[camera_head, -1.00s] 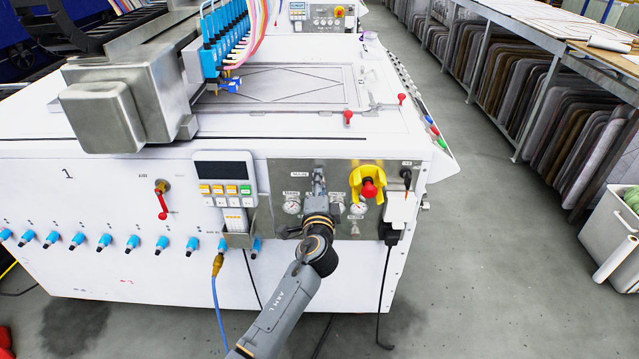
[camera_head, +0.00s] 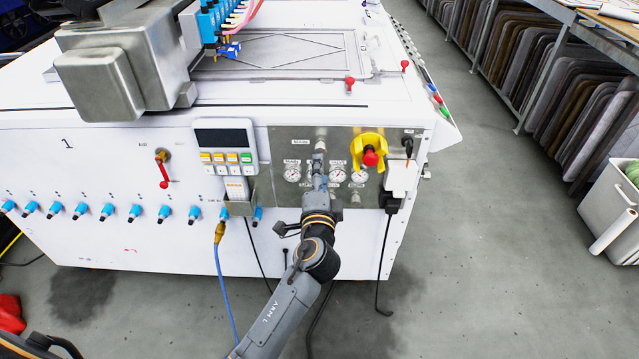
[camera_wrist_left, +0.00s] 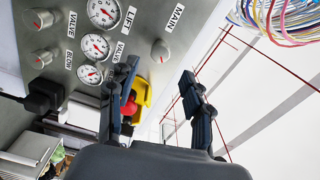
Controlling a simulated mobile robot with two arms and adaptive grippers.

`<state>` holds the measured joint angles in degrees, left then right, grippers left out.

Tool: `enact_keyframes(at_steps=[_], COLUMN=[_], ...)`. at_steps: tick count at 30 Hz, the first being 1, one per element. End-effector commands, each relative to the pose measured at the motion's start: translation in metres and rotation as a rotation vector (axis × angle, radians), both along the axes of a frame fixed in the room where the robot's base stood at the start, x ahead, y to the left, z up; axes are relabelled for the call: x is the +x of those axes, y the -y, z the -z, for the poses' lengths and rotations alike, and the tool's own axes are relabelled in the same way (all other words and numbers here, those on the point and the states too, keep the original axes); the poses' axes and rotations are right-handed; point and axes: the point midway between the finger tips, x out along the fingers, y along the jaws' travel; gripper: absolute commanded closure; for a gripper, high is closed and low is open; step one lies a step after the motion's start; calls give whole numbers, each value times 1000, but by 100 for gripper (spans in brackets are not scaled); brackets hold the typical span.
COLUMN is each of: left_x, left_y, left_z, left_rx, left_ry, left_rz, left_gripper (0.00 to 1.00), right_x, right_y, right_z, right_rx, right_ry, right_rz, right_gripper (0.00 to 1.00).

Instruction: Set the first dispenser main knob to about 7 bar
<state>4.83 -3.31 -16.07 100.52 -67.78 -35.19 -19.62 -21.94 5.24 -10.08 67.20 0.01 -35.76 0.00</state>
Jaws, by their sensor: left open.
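The main knob (camera_head: 321,133) is a small pale round knob on the grey metal panel (camera_head: 285,134), beside the MAIN label (camera_head: 301,142). In the left wrist view the main knob (camera_wrist_left: 160,51) sits near the MAIN label (camera_wrist_left: 175,18). My left gripper (camera_head: 319,152) is in front of the panel, its tips just below the knob in the head view. In the left wrist view my left gripper (camera_wrist_left: 158,82) is open, with a dark finger either side of an empty gap. The knob appears beyond the gap, untouched. Its pressure reading is not legible. My right gripper is not in view.
Several round gauges (camera_wrist_left: 95,47) and smaller knobs (camera_wrist_left: 41,58) share the panel. A yellow-collared red emergency button (camera_head: 369,158) stands out at the right. A keypad unit (camera_head: 225,147) is at the left. A black cable (camera_head: 382,270) hangs at the right.

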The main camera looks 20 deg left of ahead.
Motion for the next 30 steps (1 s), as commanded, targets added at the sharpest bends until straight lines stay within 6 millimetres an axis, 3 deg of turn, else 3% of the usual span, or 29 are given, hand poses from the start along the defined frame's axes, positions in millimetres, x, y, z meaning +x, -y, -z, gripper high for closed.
enact_keyframes(at_steps=[3, 8, 24, 27, 30], left_x=[-20, -34, -37, -43, -61], left_y=[6, 9, 10, 3, -17], left_z=[1, 0, 0, 6, 25], left_rx=[-1, 0, -1, -39, -150], left_ry=[-2, 0, 0, -17, -69], left_rz=[-1, -2, -2, -19, -72], left_gripper=[50, 50, 50, 50, 50], right_x=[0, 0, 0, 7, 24], right_y=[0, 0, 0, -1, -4], right_z=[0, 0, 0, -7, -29], right_rx=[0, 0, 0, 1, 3], right_ry=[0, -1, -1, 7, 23], right_rz=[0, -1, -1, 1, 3], right_gripper=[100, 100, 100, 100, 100])
